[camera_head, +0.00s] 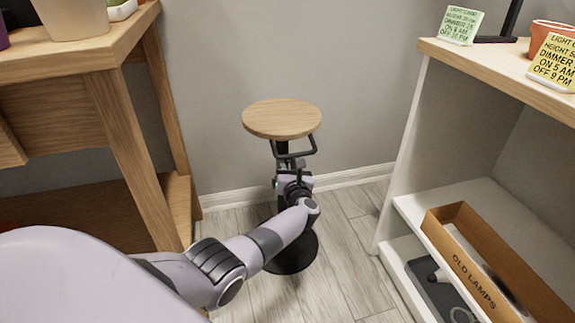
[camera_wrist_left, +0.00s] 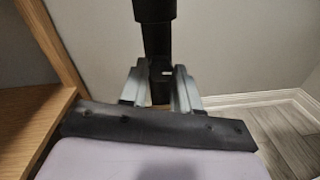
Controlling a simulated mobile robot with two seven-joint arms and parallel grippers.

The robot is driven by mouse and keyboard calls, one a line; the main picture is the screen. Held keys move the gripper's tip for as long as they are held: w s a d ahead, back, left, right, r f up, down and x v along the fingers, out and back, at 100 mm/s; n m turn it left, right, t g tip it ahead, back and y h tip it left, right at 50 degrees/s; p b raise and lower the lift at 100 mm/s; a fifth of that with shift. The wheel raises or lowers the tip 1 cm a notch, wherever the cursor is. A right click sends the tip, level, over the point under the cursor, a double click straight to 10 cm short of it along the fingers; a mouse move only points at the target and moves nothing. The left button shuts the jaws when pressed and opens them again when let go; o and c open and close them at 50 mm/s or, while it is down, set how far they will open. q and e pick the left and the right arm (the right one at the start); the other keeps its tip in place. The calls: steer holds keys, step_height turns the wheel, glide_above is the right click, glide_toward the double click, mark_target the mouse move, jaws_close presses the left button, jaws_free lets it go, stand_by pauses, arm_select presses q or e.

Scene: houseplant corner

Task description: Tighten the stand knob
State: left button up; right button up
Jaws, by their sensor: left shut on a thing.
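The stand has a round wooden top (camera_head: 282,118), a dark post and a round black base (camera_head: 292,256) on the floor. A dark bent handle (camera_head: 297,149) shows just under the top. My left gripper (camera_head: 289,165) is at the post below the top, and my wrist hides much of the post behind it. In the left wrist view, the fingers of my left gripper (camera_wrist_left: 160,86) are shut on a small dark piece, the stand knob (camera_wrist_left: 161,88), in front of the black post (camera_wrist_left: 155,32). The knob is mostly hidden between the fingers. My right gripper is not in view.
A wooden bench (camera_head: 110,52) with pots stands close on the left. A white shelf unit (camera_head: 410,150) stands on the right, with a box marked OLD LAMPS (camera_head: 465,265) and note cards. The wall is close behind the stand. Floor is free between them.

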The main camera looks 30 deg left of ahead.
arm_select(q)
steer(key=m, duration=0.7)
steer(key=shift+r+m+g, duration=0.1)
steer(key=shift+m+g, duration=0.2)
steer(key=shift+g, duration=0.1)
steer(key=m, duration=0.2)
steer(key=shift+m, duration=0.3)
steer(key=m, duration=0.4)
steer(key=shift+g+p, duration=0.3)
steer(key=m, duration=0.3)
steer(key=shift+w+m, duration=0.1)
steer(key=shift+m, duration=0.3)
steer(key=m, duration=0.3)
steer(key=shift+y, duration=0.3)
steer(key=m, duration=0.3)
steer(key=shift+d+m, duration=0.1)
steer(key=shift+m, duration=0.2)
steer(key=shift+m+g+b, duration=0.3)
steer(key=shift+m, duration=1.2)
